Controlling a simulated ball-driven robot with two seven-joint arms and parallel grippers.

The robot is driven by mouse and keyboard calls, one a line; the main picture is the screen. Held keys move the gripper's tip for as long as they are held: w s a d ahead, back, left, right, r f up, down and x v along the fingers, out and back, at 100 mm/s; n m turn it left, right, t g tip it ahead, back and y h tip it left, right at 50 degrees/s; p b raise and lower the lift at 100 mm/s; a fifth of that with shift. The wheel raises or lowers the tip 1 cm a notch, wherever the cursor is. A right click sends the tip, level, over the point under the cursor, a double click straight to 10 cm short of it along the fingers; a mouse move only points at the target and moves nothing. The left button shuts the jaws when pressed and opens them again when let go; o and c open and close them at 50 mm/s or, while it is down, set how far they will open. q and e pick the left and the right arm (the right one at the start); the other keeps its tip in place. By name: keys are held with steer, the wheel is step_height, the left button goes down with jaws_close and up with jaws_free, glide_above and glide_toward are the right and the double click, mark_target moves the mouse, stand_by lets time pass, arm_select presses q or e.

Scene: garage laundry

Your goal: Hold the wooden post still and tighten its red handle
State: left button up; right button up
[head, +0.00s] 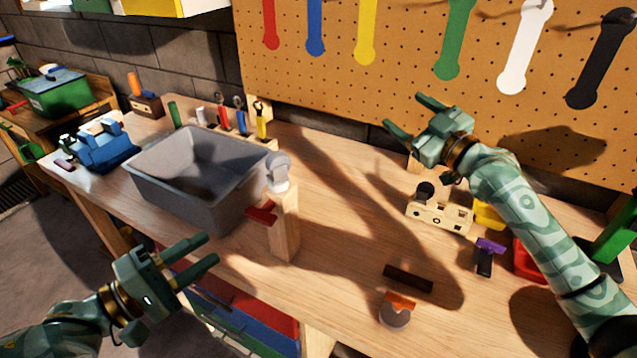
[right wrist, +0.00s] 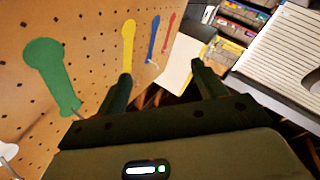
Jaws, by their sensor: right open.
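The wooden post (head: 286,228) stands upright at the front edge of the workbench, with a pale grey rounded piece at its top. Its red handle (head: 262,214) sticks out from the post's left side. My left gripper (head: 210,250) is open and empty, to the left of the post and a little lower in the picture, apart from both post and handle. My right gripper (head: 404,112) is open and empty, raised in front of the pegboard, far from the post. Its open fingers also show in the right wrist view (right wrist: 163,75), where neither post nor handle can be made out.
A grey bin (head: 165,197) stands close to the left of the post. Behind it is a rack of coloured-handled tools (head: 240,118). A dark bar (head: 408,279), a round grey piece (head: 394,317) and a pale wooden block with holes (head: 437,214) lie right. Bench just right of the post is clear.

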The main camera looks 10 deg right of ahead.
steer(key=s+a+f+g+y, duration=0.2)
steer(key=s+a+f+g, duration=0.15)
steer(key=a+f, duration=0.5)
steer(key=g+y, duration=0.2)
steer(key=g, duration=0.4)
glide_toward(293, 231)
steer(key=shift+t, duration=0.25)
steer(key=x, duration=0.5)
steer(key=shift+a+f, duration=0.15)
steer(key=shift+a, duration=0.15)
steer(key=x, duration=0.7)
steer(key=shift+d+f, duration=0.1)
